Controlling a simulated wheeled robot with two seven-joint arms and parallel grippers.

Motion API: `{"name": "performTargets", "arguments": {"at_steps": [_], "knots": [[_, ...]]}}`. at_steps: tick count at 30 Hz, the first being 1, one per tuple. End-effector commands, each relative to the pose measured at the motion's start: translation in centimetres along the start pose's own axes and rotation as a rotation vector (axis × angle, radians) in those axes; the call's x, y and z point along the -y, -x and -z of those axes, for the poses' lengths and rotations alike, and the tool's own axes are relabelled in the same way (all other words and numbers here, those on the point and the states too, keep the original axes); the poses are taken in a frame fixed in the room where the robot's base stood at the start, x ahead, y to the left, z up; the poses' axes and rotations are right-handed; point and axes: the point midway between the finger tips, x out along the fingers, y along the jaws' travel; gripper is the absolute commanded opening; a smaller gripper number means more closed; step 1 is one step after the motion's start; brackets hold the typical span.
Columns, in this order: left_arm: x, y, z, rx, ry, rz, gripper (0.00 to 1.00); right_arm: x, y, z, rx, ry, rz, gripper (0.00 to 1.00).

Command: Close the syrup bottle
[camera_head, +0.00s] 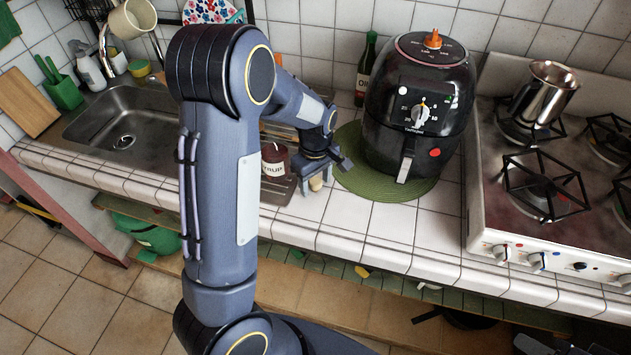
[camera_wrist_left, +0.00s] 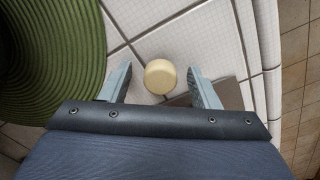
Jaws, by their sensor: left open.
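The syrup bottle (camera_head: 274,160) is a dark red jar with a white label, standing on the counter by the sink, partly behind my left arm. Its top is not clearly visible. A small round cream cap (camera_head: 316,184) sits on the white tiles to its right; it also shows in the left wrist view (camera_wrist_left: 160,76). My left gripper (camera_head: 318,179) points down over the cap. Its fingers are open, one on each side of the cap, with a visible gap to each. I cannot make out my right gripper.
A green round mat (camera_head: 376,183) with a black air fryer (camera_head: 420,105) stands close right of the gripper. A dark green bottle (camera_head: 366,70) is behind. The stove (camera_head: 490,215) is further right, the sink (camera_head: 120,120) left. Front counter tiles are clear.

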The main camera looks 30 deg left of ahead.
Motion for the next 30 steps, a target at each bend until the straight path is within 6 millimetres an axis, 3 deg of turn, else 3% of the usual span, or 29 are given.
{"name": "performTargets", "arguments": {"at_steps": [11,22,30], "knots": [[-0.02,-0.37,-0.04,0.0,-0.001,-0.001,0.56,0.01,0.01,0.0,0.0,0.0,0.0,0.36],[-0.02,-0.34,-0.03,0.0,0.0,-0.001,0.1,0.01,0.01,0.0,0.0,0.0,0.0,0.36],[-0.04,-0.27,-0.03,0.0,0.0,-0.002,0.08,-0.01,-0.02,-0.02,0.0,0.0,0.0,0.36]]}}
